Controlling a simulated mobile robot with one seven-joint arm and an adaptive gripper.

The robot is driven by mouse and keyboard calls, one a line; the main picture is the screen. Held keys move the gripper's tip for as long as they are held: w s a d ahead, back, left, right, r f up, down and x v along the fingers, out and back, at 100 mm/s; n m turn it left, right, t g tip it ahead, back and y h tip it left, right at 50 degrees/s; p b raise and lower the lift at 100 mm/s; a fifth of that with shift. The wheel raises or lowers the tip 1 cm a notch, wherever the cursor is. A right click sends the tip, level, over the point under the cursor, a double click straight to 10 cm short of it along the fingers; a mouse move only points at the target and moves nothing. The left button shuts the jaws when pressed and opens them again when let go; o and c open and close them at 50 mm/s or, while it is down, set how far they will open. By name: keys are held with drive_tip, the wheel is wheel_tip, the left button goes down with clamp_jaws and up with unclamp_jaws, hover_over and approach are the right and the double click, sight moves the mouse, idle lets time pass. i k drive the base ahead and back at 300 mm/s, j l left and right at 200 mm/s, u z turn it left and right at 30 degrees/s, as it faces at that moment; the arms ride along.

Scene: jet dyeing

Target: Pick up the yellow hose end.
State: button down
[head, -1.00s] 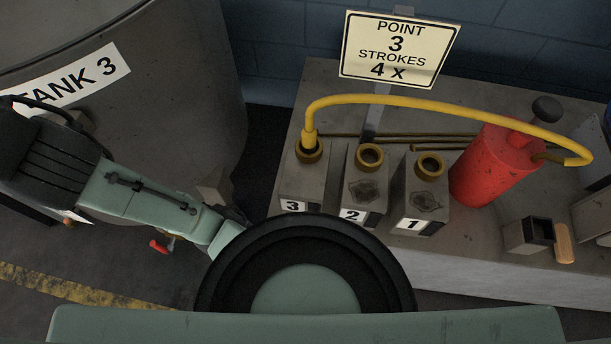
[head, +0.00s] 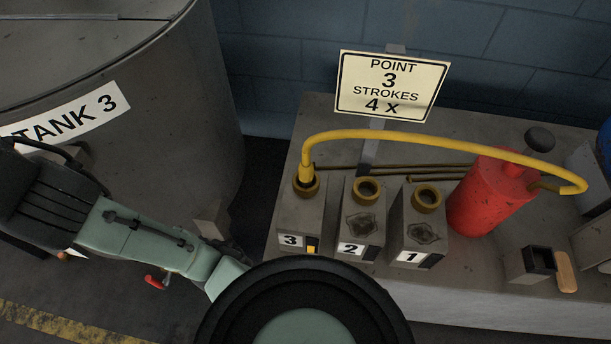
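The yellow hose (head: 420,136) arches over the bench from the red cylinder (head: 490,196) on the right to the block marked 3 (head: 301,222) on the left. Its yellow end (head: 306,176) points down at the brass-coloured ring on top of block 3 and seems seated in it. Blocks 2 (head: 361,219) and 1 (head: 418,219) have open rings with no hose in them. My green arm shows at the left and bottom, apart from the hose. I cannot make out my gripper in the head view.
A sign (head: 392,87) reads "POINT 3 STROKES 4 x". Brass-coloured rods (head: 420,169) lie behind the blocks. A small dark open box (head: 530,264) stands at the bench front. Tank 3 (head: 190,110) stands at the left, with a dark gap between it and the bench.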

sight(306, 168)
drive_tip(key=k+l+u, duration=0.15)
drive_tip(key=u, duration=0.3)
drive_tip(key=k+l+u, duration=0.1)
drive_tip(key=k+u, duration=0.15)
drive_tip(key=u, duration=0.2)
drive_tip(key=k+u, duration=0.2)
drive_tip(key=u, duration=0.25)
